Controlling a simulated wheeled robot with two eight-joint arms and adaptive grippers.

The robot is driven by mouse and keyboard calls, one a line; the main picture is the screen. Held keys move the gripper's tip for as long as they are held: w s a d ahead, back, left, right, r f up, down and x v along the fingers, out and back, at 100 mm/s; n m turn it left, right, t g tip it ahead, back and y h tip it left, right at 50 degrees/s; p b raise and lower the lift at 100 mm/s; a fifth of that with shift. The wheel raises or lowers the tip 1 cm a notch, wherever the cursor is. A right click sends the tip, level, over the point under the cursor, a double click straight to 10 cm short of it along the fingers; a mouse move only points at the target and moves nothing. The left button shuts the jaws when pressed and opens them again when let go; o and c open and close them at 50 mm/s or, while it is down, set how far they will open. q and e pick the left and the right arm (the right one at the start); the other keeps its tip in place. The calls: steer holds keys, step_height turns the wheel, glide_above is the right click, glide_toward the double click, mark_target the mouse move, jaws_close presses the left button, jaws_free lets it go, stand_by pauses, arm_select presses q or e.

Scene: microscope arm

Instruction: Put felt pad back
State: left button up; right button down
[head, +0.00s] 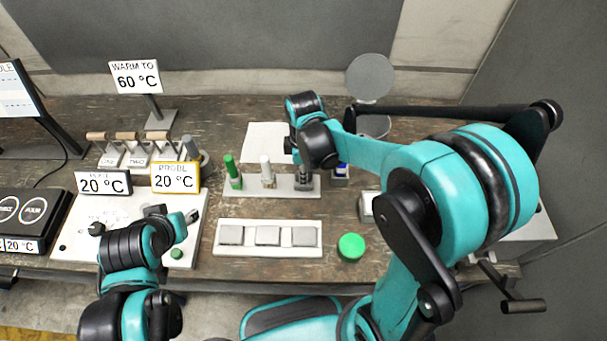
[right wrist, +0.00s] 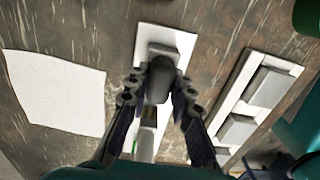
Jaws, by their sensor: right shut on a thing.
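My right gripper (head: 304,180) points down at the right end of a white holder (head: 248,187). In the right wrist view its fingers (right wrist: 160,88) are closed on a grey rounded piece (right wrist: 159,78) over the white holder (right wrist: 181,42); whether this is the felt pad, and whether it touches the holder, I cannot tell. A green upright piece (head: 232,170) and a white one (head: 267,171) stand in the holder. A white tray (head: 268,250) in front holds grey square pads (head: 268,236). My left gripper (head: 176,226) is over the white board at left; its fingers are unclear.
A white sheet (head: 265,140) lies behind the holder. A green round cap (head: 351,246) stands right of the tray. The white board (head: 75,243), 20 °C signs (head: 104,183) and a dark heater box (head: 30,215) fill the left side.

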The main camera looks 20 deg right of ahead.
steer(key=shift+r, duration=0.1)
steer(key=c, duration=1.3)
jaws_free()
steer(key=shift+c, duration=0.2)
steer(key=shift+r, duration=0.1)
step_height(320, 180, up, 11)
steer(key=p, duration=0.4)
steer(key=s+d+r+m+t, duration=0.1)
steer(key=s+d+m+t, duration=0.1)
steer(key=s+m, duration=0.3)
steer(key=s+d+r+m+t, duration=0.1)
steer(key=s+d+m+t, duration=0.1)
steer(key=s+m+t, duration=0.3)
steer(key=m, duration=0.4)
steer(key=shift+s+d+m, duration=0.2)
steer(key=shift+d+m, duration=0.15)
steer(key=shift+m, duration=0.05)
